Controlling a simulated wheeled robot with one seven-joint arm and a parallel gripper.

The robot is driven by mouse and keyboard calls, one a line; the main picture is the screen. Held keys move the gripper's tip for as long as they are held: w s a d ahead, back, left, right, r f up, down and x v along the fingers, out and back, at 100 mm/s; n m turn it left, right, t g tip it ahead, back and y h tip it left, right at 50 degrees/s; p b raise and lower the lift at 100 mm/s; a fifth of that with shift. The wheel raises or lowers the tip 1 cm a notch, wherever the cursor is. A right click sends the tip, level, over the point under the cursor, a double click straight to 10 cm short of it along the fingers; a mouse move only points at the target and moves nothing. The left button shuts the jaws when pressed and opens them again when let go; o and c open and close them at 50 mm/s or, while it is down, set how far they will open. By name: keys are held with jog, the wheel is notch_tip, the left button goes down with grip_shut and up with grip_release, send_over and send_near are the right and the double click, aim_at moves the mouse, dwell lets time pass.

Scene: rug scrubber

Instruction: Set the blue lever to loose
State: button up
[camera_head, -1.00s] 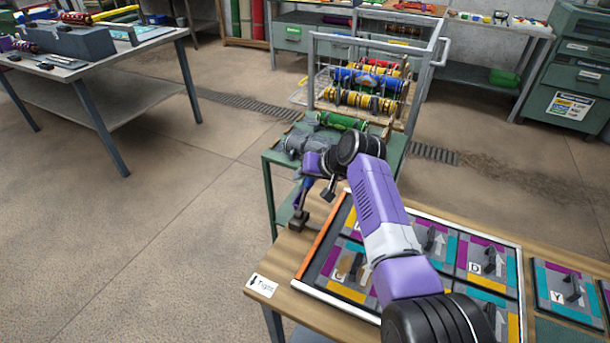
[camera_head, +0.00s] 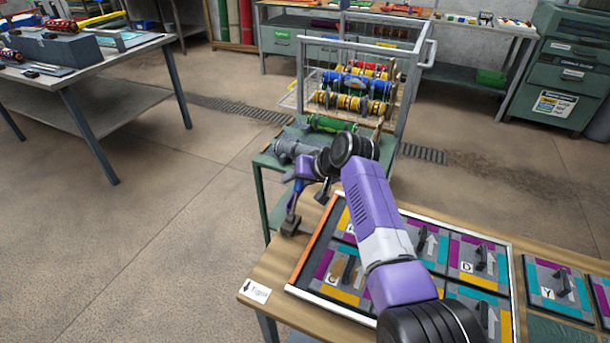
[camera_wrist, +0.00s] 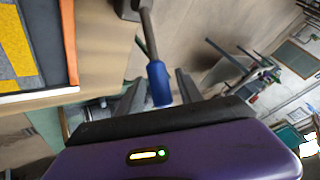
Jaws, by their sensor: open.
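The blue lever (camera_head: 297,194) stands at the left end of the wooden bench, on a dark base (camera_head: 290,223). In the wrist view its blue grip (camera_wrist: 159,84) is at the end of a grey shaft, near my fingers. My gripper (camera_head: 309,187) is at the lever's upper end in the head view. In the wrist view my gripper (camera_wrist: 157,92) is open, with one finger on each side of the blue grip in the picture. I cannot tell whether either finger touches it. A "Tight" label (camera_head: 254,291) with an arrow is on the bench's front left corner.
A framed panel (camera_head: 297,268) with lettered tiles and small levers lies right of the lever, under my arm. Behind it stands a green cart (camera_head: 262,180) with rollers and a wire rack (camera_head: 303,75). Open floor (camera_head: 150,230) lies to the left.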

jog(key=v, duration=0.6)
jog(key=shift+s+d+r, duration=0.15)
jog(key=shift+d+r, duration=0.05)
jog(key=shift+d, duration=0.05)
